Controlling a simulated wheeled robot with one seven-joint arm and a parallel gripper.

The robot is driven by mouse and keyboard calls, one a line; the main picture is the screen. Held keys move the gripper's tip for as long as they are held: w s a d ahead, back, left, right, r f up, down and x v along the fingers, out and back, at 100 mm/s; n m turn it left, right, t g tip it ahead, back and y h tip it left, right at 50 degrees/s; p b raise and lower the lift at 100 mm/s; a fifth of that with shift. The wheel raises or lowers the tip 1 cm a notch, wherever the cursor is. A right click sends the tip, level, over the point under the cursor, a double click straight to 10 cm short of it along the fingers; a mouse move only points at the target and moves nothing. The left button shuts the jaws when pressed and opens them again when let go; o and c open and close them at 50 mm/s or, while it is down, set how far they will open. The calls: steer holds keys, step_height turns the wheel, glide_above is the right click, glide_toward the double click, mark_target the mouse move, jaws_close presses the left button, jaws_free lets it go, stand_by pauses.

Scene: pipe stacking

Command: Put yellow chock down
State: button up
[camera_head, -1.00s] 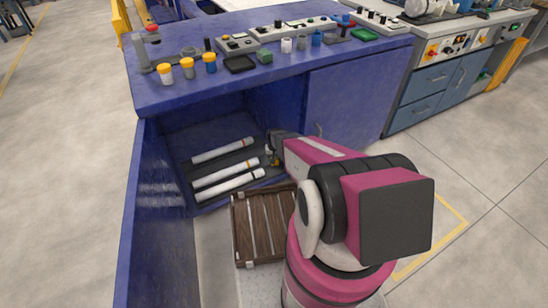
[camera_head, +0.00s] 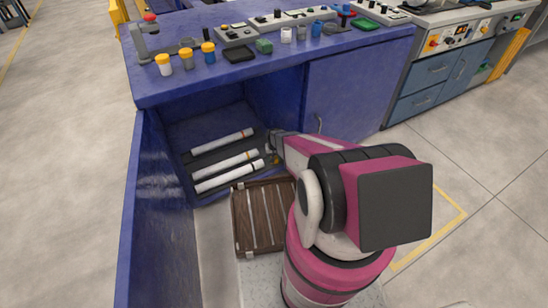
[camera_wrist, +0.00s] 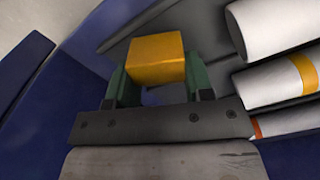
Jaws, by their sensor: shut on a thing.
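My gripper (camera_wrist: 160,88) is shut on the yellow chock (camera_wrist: 157,58), a small block between its two green fingertips in the wrist view. The chock is over or against the grey tray (camera_wrist: 204,28) in the cabinet; I cannot tell whether it touches. In the head view my gripper (camera_head: 273,157) reaches into the open blue cabinet at the right ends of the pipes, and the chock is mostly hidden there. White pipes (camera_head: 225,162) with coloured bands lie side by side on the tray. Pipe ends (camera_wrist: 272,83) also show at the right of the wrist view.
A brown slatted wooden crate (camera_head: 260,216) stands in front of the cabinet. The open blue door (camera_head: 150,220) bounds the left side. The blue bench top (camera_head: 190,80) above carries yellow-capped jars (camera_head: 208,54) and control boxes. Clear floor lies at right.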

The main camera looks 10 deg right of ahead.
steer(key=shift+f, duration=0.15)
steer(key=o, duration=1.1)
